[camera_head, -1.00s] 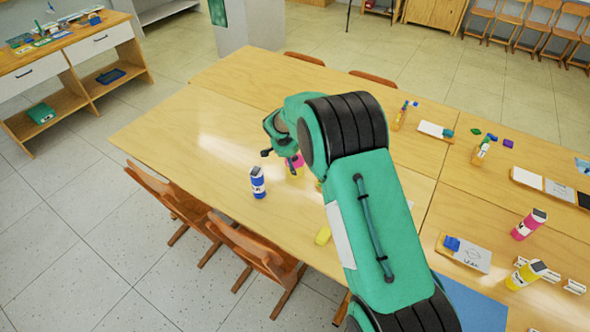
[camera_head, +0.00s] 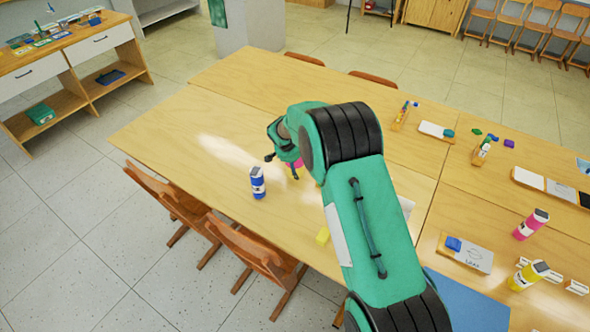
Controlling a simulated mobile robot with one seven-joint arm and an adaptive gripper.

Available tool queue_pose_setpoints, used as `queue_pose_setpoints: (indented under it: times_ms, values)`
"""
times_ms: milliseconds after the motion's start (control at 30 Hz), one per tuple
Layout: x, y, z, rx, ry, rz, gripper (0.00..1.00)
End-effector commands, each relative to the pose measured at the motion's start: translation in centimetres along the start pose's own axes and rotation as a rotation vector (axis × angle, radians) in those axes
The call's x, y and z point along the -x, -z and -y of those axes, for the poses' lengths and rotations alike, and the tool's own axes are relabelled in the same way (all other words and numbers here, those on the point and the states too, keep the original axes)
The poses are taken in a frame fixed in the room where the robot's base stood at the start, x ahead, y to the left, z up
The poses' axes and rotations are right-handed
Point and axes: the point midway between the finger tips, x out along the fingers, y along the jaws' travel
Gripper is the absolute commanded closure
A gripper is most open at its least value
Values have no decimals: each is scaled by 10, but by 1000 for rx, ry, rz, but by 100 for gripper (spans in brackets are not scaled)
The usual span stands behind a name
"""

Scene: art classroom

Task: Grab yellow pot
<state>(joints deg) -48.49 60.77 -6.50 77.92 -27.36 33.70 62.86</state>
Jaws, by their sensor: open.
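My gripper (camera_head: 282,167) is open above the middle of the near wooden table, its fingers pointing down. A pink object (camera_head: 298,163) shows beside its right finger, mostly hidden by my arm; I cannot tell whether they touch. No clear yellow pot shows by the gripper; my arm hides part of that area. A yellow bottle with a dark cap (camera_head: 525,276) is on the right table, well away from the gripper.
A blue bottle (camera_head: 257,183) stands just left of and nearer than my gripper. A pink bottle (camera_head: 531,224), a white box with a blue item (camera_head: 466,253) and pads are on the right. Wooden chairs (camera_head: 255,255) line the near edge. The table's left part is clear.

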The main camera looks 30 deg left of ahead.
Motion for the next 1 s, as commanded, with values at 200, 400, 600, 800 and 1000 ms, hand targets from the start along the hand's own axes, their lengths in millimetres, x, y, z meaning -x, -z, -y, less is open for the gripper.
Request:
queue_pose_setpoints:
  times_ms: [200, 400, 600, 800, 1000]
  values:
    - [0, 0, 0, 0, 0, 0, 30]
    - [0, 0, 0, 0, 0, 0, 70]
    - [2, 2, 1, -1, 2, -3, 88]
    - [2, 2, 1, -1, 2, -2, 89]
    - [8, 4, 1, 0, 2, -2, 89]
